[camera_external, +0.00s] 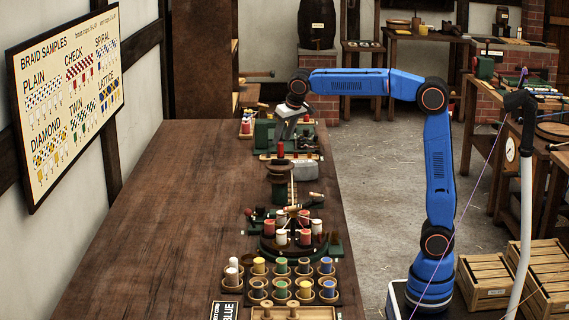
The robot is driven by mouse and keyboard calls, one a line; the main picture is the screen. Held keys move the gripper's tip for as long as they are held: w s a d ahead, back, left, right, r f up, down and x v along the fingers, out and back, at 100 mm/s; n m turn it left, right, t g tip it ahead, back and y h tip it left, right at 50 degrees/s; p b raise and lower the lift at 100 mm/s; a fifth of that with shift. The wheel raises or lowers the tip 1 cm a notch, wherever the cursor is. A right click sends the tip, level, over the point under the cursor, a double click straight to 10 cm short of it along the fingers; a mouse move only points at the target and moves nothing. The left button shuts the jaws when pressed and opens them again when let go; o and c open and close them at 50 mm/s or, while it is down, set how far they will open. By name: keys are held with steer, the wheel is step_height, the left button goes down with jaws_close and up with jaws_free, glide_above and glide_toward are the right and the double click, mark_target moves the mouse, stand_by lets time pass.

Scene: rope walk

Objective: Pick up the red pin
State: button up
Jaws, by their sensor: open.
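A small red upright piece (281,149), which looks like the red pin, stands in a wooden rack near the far end of the long table (170,220). My gripper (281,134) points down from the end of the blue arm, just above this red piece or slightly behind it. The gripper is open and I see nothing held in it. The fingertips are small here, and I cannot tell whether they touch the red piece.
A braiding carousel (290,245) with red and white spools stands nearer on the table. Several coloured spools in cups (282,268) stand in front of it. A dark green machine (264,134) is beside my gripper. The table's left half is bare.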

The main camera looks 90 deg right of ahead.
mark_target(281, 143)
steer(key=shift+s+x, duration=0.1)
steer(key=shift+x, duration=1.25)
steer(key=shift+s+x, duration=0.15)
steer(key=shift+x, duration=1.2)
jaws_close()
